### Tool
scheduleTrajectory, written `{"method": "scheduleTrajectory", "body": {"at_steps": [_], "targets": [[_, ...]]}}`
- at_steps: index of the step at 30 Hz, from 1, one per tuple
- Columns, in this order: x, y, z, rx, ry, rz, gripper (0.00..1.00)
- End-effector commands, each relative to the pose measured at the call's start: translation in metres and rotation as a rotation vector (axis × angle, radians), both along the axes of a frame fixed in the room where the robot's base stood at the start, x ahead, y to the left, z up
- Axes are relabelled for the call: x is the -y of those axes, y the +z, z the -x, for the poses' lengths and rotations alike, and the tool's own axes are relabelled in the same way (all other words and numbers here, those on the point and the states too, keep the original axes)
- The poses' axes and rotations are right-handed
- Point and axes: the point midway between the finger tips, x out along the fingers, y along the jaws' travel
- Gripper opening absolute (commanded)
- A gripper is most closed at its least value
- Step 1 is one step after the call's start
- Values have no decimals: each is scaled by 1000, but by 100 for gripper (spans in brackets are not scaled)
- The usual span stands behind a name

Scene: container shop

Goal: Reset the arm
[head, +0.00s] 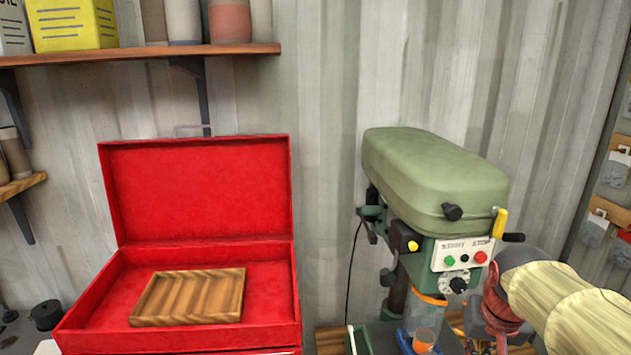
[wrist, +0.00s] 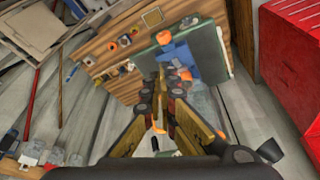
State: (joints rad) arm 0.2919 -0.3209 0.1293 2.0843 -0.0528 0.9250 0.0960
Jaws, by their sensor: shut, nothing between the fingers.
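My gripper (wrist: 174,78) shows in the middle of the wrist view, its two fingers brought together at the tips with nothing between them. Its tips overlap the view of the green drill press base beyond; I cannot tell the distance. In the head view my cream-coloured arm reaches in from the lower right, in front of the right side of the green drill press (head: 435,185). The gripper end of the arm is hard to make out at the bottom edge there.
An open red toolbox (head: 195,190) holds a wooden tray (head: 188,297) at the left. A wooden shelf (head: 140,54) with containers hangs above it. The wrist view shows a wooden workbench (wrist: 122,82) with small items and a red cabinet (wrist: 291,50) at the right.

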Motion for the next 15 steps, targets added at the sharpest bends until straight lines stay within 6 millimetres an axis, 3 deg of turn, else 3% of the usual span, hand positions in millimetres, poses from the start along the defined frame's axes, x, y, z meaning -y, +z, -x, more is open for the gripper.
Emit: {"method": "scheduleTrajectory", "body": {"at_steps": [1, 15], "targets": [[-14, -23, 16, 1, 32, -2, 0], [-105, -160, 116, 87, 279, 2, 0]]}}
